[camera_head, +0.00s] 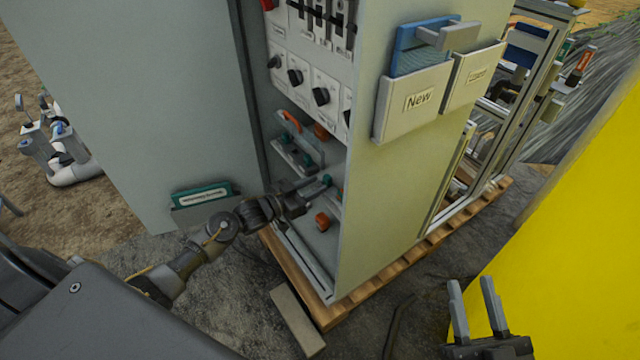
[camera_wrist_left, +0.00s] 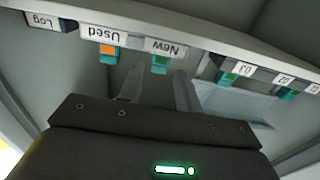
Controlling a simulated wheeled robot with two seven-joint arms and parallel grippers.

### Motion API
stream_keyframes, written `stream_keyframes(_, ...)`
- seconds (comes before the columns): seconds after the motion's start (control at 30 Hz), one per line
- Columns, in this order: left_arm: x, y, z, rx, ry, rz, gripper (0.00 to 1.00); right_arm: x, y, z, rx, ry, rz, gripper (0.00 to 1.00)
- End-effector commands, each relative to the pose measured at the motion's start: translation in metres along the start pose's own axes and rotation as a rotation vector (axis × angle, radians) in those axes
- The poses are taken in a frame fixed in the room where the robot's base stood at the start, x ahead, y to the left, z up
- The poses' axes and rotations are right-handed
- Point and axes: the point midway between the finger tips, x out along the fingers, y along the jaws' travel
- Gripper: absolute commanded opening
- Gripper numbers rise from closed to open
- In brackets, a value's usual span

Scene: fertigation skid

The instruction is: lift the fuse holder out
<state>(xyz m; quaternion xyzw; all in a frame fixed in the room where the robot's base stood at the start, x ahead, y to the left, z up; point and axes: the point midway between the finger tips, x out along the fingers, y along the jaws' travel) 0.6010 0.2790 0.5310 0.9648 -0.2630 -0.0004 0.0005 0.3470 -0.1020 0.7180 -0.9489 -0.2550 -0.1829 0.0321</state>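My left gripper (camera_head: 312,188) reaches into the open cabinet at its lower shelf, close to a small teal piece (camera_head: 326,180). In the left wrist view its two fingers (camera_wrist_left: 158,80) stand apart. A teal piece with a green part (camera_wrist_left: 160,64), under a label reading "New", shows between or just beyond the fingertips; I cannot tell which. Another teal piece with an orange part (camera_wrist_left: 109,52) is by the "Used" label. More teal pieces (camera_wrist_left: 228,76) sit by numbered labels. I cannot tell which piece is the fuse holder. My right gripper (camera_head: 475,300) is open and empty, outside the cabinet.
The cabinet door (camera_head: 150,90) stands open at the left. The side wall (camera_head: 385,210) carries pockets, one marked "New" (camera_head: 412,115). Switches and knobs (camera_head: 320,96) are above the shelf. A wooden pallet (camera_head: 400,262) runs underneath. A large yellow surface (camera_head: 570,230) stands at the right.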

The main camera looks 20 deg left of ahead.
Motion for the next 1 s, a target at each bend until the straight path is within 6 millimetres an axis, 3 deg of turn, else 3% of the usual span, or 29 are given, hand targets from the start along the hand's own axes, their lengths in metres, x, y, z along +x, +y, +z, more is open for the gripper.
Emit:
stream_keyframes(0.3,0.025,-0.001,-0.001,0.000,0.002,0.000,0.35,0.001,0.004,-0.006,-0.003,0.054,0.012,0.36)
stream_keyframes(0.7,0.029,0.000,-0.001,0.001,0.001,0.000,0.35,0.001,0.005,-0.007,-0.004,0.064,0.015,0.36)
stream_keyframes(1.0,0.029,-0.001,-0.001,0.001,0.001,-0.001,0.00,0.001,0.005,-0.007,-0.004,0.064,0.015,0.36)
